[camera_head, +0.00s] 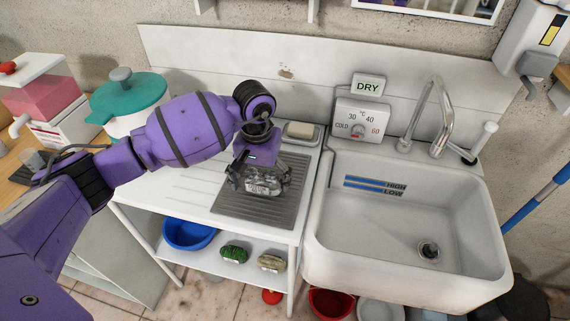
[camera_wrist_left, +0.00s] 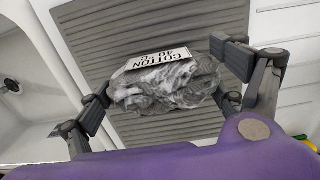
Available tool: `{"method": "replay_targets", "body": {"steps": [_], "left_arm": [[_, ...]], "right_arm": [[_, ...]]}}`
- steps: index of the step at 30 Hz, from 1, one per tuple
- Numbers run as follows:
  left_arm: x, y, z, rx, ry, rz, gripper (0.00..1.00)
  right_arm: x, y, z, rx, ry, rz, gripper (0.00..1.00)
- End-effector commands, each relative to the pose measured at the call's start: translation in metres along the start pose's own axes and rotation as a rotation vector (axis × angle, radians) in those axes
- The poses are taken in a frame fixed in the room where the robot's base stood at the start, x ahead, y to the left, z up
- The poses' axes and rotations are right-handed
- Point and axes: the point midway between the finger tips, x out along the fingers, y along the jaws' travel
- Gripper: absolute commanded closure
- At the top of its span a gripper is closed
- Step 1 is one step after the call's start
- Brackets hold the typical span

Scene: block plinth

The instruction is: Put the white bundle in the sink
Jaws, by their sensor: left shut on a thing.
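The white bundle (camera_wrist_left: 165,85) is a crumpled, grey-smudged white cloth with a "COTTON 40 °C" label, seen from above in the left wrist view. In the head view the bundle (camera_head: 262,186) shows below my left gripper (camera_head: 258,180), over the grey ribbed drain mat. My left gripper (camera_wrist_left: 162,82) is shut on it, with fingers at both sides. I cannot tell whether the bundle touches the mat. The white sink (camera_head: 400,225) is to the right and is empty, with a drain and blue HIGH and LOW marks. My right gripper is not in view.
The grey ribbed mat (camera_head: 230,207) lies on the white counter. A soap dish (camera_head: 301,133) is behind it. A faucet (camera_head: 433,118) and a DRY sign (camera_head: 368,86) stand behind the sink. A teal-lidded pot (camera_head: 127,95) is at the left. A blue bowl (camera_head: 188,234) sits on the lower shelf.

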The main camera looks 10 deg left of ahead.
Motion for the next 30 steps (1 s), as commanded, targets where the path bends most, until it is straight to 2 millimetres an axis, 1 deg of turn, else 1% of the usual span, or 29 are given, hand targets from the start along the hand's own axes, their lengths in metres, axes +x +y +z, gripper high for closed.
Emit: {"method": "replay_targets", "body": {"steps": [7, 11, 12, 14, 15, 25, 28, 30], "left_arm": [[0.001, -0.001, 0.0, -0.001, 0.001, 0.0, 0.39], [0.006, -0.001, 0.0, -0.001, -0.001, 0.0, 0.39], [0.006, -0.001, 0.001, -0.001, -0.002, 0.0, 0.09], [0.005, -0.001, 0.001, -0.001, -0.001, 0.0, 0.01], [0.005, -0.001, 0.001, -0.001, -0.001, 0.0, 0.0], [0.004, -0.001, 0.0, -0.001, 0.0, 0.0, 0.0], [-0.003, 0.0, 0.0, -0.002, 0.003, 0.001, 0.0], [-0.01, -0.001, -0.001, -0.001, 0.005, 0.001, 0.0]], "right_arm": [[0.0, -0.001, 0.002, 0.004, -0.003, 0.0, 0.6], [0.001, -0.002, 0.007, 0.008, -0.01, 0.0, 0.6], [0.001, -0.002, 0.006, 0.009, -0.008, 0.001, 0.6], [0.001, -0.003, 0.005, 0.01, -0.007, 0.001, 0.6], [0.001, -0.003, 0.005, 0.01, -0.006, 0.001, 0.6], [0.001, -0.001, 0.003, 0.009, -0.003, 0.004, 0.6], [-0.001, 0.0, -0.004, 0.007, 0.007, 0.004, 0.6], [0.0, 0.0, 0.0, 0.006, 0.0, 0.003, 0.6]]}}
